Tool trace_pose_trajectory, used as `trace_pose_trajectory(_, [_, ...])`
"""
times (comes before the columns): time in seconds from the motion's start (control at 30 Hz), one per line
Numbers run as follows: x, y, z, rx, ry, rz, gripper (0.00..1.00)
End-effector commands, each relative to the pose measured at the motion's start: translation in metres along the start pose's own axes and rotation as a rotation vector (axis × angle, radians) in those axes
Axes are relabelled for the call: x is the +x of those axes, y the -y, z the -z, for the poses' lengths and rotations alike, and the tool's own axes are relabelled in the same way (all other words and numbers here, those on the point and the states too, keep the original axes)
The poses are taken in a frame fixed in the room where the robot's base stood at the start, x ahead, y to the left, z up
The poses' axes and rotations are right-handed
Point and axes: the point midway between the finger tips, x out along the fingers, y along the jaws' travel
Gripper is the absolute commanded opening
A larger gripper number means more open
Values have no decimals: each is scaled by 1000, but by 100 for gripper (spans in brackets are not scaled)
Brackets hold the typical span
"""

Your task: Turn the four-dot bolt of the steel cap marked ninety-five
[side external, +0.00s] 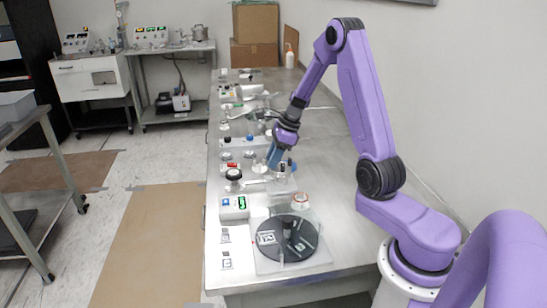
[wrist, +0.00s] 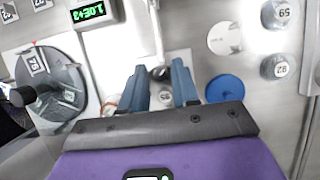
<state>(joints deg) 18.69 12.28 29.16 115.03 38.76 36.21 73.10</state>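In the wrist view, my gripper (wrist: 160,66) has its two blue fingers apart, with a small round steel cap (wrist: 165,96) showing between them. This cap's mark is too small to read surely, and I cannot tell whether the fingers touch anything. Two more marked steel caps, an upper one (wrist: 285,12) and a lower one (wrist: 278,67), stand to the right; their digits are hard to read. No bolt dots can be made out, so I cannot tell which cap is ninety-five. In the side view, my gripper (side external: 274,158) is low over the middle of the bench.
The steel bench (side external: 325,150) carries a row of small parts. A dark disc (side external: 267,246) on a clear plate sits at the near end. A green-lit readout (wrist: 95,11) and a blue round lid (wrist: 225,88) flank the fingers. The wall runs along the bench's right.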

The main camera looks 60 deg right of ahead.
Motion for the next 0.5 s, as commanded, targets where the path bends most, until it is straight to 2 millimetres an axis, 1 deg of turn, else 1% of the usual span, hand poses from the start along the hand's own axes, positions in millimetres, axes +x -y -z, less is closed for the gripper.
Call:
trace_pose_trajectory(0.03, [0,0,0,0,0,0,12])
trace_pose_trajectory(0.07, [0,0,0,0,0,0,2])
trace_pose_trajectory(0.1, [0,0,0,0,0,0,0])
trace_pose_trajectory(0.33, [0,0,0,-8,0,-4,0])
trace_pose_trajectory(0.5, [0,1,0,-57,0,-23,0])
